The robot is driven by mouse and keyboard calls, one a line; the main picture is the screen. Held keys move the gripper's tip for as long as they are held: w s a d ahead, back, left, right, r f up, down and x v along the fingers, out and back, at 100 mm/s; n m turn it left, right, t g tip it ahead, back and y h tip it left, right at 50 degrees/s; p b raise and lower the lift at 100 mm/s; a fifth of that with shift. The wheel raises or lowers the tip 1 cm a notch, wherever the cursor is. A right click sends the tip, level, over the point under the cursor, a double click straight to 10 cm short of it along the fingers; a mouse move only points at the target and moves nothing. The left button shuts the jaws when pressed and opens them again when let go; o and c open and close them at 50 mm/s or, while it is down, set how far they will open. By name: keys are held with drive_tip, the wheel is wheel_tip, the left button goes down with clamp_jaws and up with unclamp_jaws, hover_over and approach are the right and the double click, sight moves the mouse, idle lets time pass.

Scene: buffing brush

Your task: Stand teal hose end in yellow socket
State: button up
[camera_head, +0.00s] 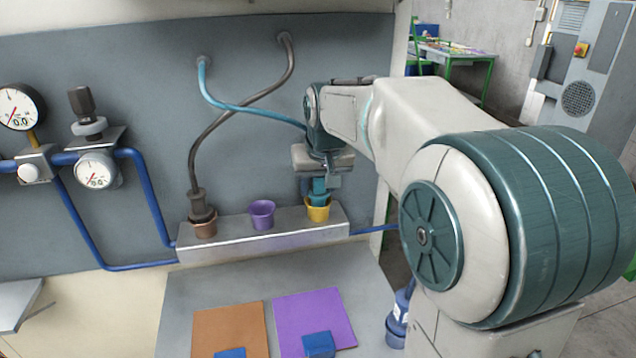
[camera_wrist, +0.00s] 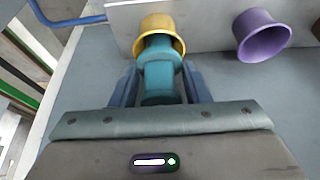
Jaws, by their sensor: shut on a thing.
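The teal hose (camera_head: 240,106) runs from the wall panel, crosses the dark hose and goes behind my arm. Its teal end (camera_head: 319,186) is upright under my gripper (camera_head: 320,183), at the mouth of the yellow socket (camera_head: 318,209). In the wrist view my gripper (camera_wrist: 160,88) is shut on the teal hose end (camera_wrist: 159,68), with a blue-grey finger on each side. The lower tip of the end is inside the rim of the yellow socket (camera_wrist: 158,23); how deep it sits is hidden.
The purple socket (camera_head: 262,214) is empty, beside the yellow one on the grey block (camera_head: 285,240). A dark hose (camera_head: 193,160) stands in the copper socket (camera_head: 204,228). Gauges and blue pipes are at left. Brown (camera_head: 230,328) and purple (camera_head: 314,315) mats lie in front.

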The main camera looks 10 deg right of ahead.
drive_tip(key=o, duration=1.1)
drive_tip(key=v, duration=1.3)
drive_tip(key=s+f+g, duration=0.1)
drive_tip(key=s+f, duration=1.8)
drive_tip(key=f, duration=0.2)
drive_tip(key=shift+s+f+g, duration=0.3)
drive_tip(key=shift+f, duration=0.05)
